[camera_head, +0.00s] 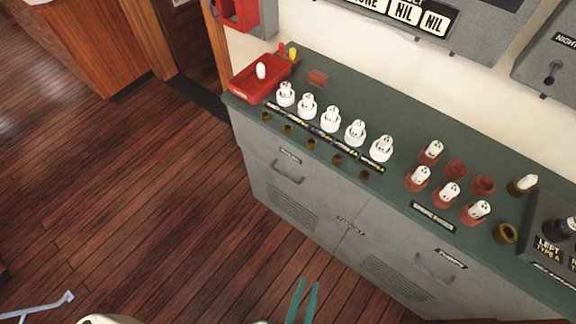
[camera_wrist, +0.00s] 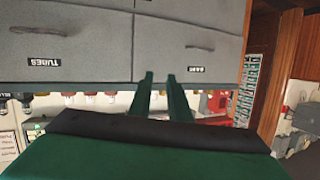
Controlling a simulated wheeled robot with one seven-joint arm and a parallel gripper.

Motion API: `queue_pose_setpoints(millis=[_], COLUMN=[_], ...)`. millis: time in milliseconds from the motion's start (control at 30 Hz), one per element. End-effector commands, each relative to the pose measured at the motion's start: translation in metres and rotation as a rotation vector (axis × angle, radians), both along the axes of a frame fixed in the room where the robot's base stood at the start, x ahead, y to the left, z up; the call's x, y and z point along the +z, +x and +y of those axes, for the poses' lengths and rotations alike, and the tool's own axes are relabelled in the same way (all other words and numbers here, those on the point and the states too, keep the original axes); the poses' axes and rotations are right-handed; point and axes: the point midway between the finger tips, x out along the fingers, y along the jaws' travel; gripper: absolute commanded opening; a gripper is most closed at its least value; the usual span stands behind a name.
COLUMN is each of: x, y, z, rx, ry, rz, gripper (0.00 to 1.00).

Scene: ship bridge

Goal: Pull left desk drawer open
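The grey desk cabinet (camera_head: 330,222) has a left drawer front with a dark bar handle (camera_head: 288,178) below a small label. It looks closed. In the wrist view, which is upside down, this left drawer's handle (camera_wrist: 200,46) is on the right side, above the fingers in the picture. My gripper (camera_head: 304,288) shows as two teal fingers at the bottom of the head view, over the floor in front of the cabinet. The fingers are apart and empty in the wrist view (camera_wrist: 162,80). They do not appear to touch the handle.
A right drawer handle (camera_head: 435,268) is on the same cabinet; its label reads TUBES in the wrist view. The green desktop (camera_head: 395,150) holds a red tray (camera_head: 246,88) and several white tubes in sockets. Wooden floor (camera_head: 150,190) is clear left of the cabinet.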

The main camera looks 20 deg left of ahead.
Motion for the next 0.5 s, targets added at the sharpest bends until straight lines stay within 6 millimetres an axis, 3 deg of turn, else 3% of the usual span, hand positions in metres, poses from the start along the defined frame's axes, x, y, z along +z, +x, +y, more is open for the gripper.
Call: queue_pose_setpoints(millis=[300, 500], x=[-0.109, -0.155], y=[0.065, 0.12], z=[-0.002, 0.019], rx=[-0.162, -0.205], ry=[0.518, 0.894], rz=[0.19, 0.321], gripper=[0.17, 0.17])
